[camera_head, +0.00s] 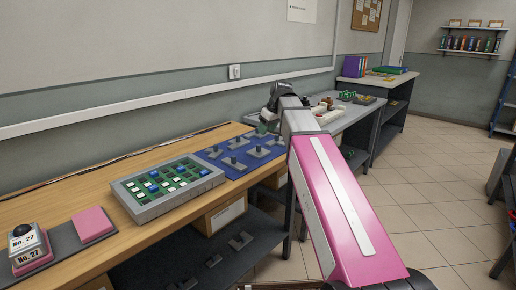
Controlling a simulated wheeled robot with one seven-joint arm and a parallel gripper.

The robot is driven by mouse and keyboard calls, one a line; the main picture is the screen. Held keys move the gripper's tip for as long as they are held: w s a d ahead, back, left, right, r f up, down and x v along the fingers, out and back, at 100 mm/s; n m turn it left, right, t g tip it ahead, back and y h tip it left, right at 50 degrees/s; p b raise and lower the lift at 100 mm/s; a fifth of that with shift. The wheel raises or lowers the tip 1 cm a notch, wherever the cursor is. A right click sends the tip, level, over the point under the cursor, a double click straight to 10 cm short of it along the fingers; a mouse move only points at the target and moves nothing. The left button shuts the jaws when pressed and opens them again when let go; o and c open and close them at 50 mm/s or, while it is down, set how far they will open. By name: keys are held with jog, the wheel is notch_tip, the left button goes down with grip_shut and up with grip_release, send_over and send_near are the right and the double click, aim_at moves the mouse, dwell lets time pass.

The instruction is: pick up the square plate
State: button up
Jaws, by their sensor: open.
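Several grey plates with upright knobs lie on a blue mat (207,154) on the wooden bench. One is at the mat's front (233,164), one is at its middle right (258,152), and one is farther back (234,143). They are small here, and I cannot tell for sure which one is the square plate. My gripper (270,103) is the dark end of my pink and white arm, beyond the mat's far right corner. It is open, though its fingers are small and partly hidden. I see nothing held in it.
A grey tray (137,206) with green, blue and white pieces sits left of the mat. A pink square pad (92,224) and a stacked "No. 27" block (27,245) are at the bench's left. More grey parts (240,240) lie on the dark lower shelf. Tiled floor (435,190) is clear at right.

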aim_at(259, 150)
jog(key=shift+w+x, duration=0.15)
jog(key=shift+x, duration=1.65)
jog(key=shift+w+x, duration=0.2)
jog(key=shift+x, duration=1.65)
jog(key=shift+w+x, duration=0.15)
jog(key=shift+x, duration=1.65)
jog(key=shift+a+r, duration=0.1)
jog(key=shift+r, duration=0.15)
jog(key=shift+c, duration=0.3)
grip_shut()
